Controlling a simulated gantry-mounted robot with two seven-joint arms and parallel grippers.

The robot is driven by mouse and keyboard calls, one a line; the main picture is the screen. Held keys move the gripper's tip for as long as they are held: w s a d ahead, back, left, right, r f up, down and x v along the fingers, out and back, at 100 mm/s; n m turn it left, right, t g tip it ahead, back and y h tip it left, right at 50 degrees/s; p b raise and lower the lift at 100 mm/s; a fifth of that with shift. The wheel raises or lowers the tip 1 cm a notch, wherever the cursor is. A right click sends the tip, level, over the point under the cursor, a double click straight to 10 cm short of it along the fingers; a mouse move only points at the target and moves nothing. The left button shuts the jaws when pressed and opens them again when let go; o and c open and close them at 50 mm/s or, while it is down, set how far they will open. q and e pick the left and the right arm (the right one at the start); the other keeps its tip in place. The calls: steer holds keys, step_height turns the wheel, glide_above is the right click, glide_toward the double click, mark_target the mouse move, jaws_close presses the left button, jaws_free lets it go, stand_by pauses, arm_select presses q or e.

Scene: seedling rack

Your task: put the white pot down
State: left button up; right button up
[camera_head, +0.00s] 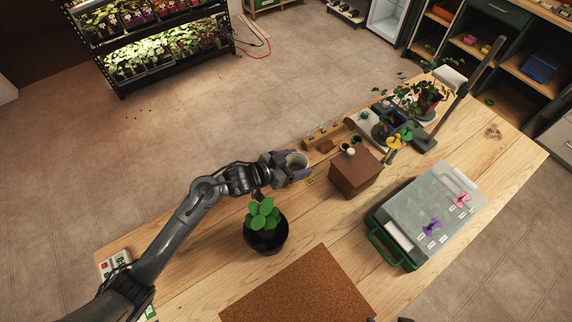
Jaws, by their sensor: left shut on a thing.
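The gripper hides part of the pot's side. I cannot tell whether the pot's base touches the table. My right gripper does not show.
A dark pot with a green plant (265,225) stands in front of my left gripper. A brown box (355,173) is to the right. A cork mat (298,290) lies at the front. A lidded clear propagator (428,215) stands further right. Small tools crowd the back right.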

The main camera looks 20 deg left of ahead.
arm_select(q)
steer(key=shift+w+a+f+p, duration=0.1)
steer(key=shift+w+a+f, duration=0.5)
steer(key=shift+f, duration=0.55)
steer(key=shift+w+a+f+p, duration=0.1)
steer(key=shift+w+a+f, duration=0.15)
steer(key=shift+a+f, duration=0.7)
steer(key=shift+w+a+f+p, duration=0.1)
steer(key=shift+w+a+f, duration=0.4)
steer(key=shift+f, duration=0.85)
steer(key=shift+f+b, duration=0.35)
steer(key=shift+f, duration=0.25)
steer(key=o, duration=1)
steer(key=shift+o, duration=0.2)
